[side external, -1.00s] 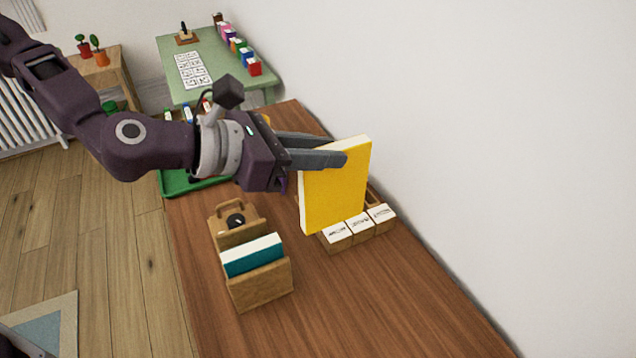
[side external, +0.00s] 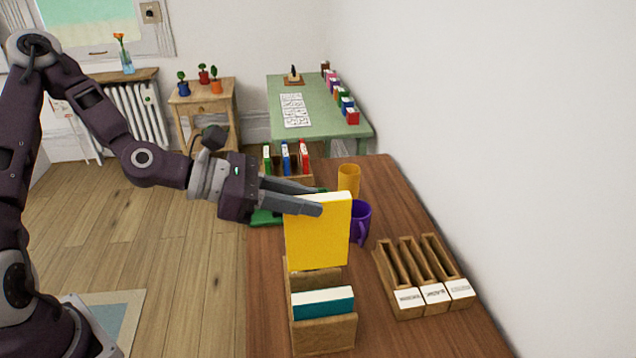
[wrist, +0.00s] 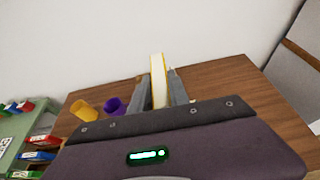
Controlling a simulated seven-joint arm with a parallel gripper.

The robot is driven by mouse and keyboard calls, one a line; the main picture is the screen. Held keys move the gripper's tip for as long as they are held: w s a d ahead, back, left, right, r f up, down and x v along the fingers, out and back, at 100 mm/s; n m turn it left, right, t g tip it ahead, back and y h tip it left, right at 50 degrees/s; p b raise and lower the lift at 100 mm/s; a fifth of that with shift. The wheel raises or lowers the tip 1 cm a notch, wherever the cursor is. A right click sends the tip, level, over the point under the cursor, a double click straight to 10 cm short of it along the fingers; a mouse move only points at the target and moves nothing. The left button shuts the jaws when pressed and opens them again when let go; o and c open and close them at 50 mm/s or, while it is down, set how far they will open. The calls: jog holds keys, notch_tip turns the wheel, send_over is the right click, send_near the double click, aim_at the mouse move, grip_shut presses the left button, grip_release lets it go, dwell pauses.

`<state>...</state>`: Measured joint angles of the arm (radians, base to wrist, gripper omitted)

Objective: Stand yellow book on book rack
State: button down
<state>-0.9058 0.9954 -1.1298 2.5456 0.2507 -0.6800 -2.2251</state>
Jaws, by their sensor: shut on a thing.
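The yellow book (side external: 318,235) is upright, with its broad yellow cover toward the side camera and its white page edge on top. My gripper (side external: 315,201) is shut on it near its top edge. In the wrist view the book (wrist: 158,78) shows edge-on between my two fingers (wrist: 160,88). The wooden book rack (side external: 323,335) stands on the brown table below, with a teal book (side external: 322,304) in its front part. The yellow book's lower edge is at the rack's rear part in the picture and hides some of it. I cannot tell whether they touch.
A wooden slotted holder (side external: 462,266) with white labels stands to the right. A purple mug (side external: 361,222) and an orange cup (side external: 349,178) stand behind the yellow book. The table's front right is clear.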

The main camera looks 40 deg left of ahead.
aim_at(305, 268)
notch_tip(305, 268, down, 16)
jog(key=shift+r, duration=0.15)
dwell(0.7)
jog(key=shift+f, duration=0.4)
dwell(0.3)
jog(key=c, duration=1.2)
grip_release()
jog(key=shift+o, duration=0.2)
jog(key=s+a+r+m+g+y, duration=0.3)
jog(key=s+a+m+y, duration=0.1)
jog(key=a+m, duration=0.35)
jog(key=s+a+r+m+g+y, duration=0.3)
jog(key=s+a+m+y, duration=0.15)
jog(key=a+m, duration=0.35)
jog(key=s+r+m+t+y, duration=0.1)
jog(key=s+r+m, duration=0.2)
jog(key=r, duration=0.3)
jog(key=s+r+m+y, duration=0.2)
jog(key=s+r+m, duration=0.15)
jog(key=r, duration=0.35)
jog(key=s+d+r+m+h, duration=0.1)
jog(key=s+d+r+m, duration=0.1)
jog(key=s, duration=0.2)
jog(key=s+d+r+m+t+h, duration=0.1)
jog(key=s+d+r+m, duration=0.1)
jog(key=s+r+m, duration=0.1)
jog(key=shift+s+d+r, duration=0.3)
jog(key=shift+s, duration=0.45)
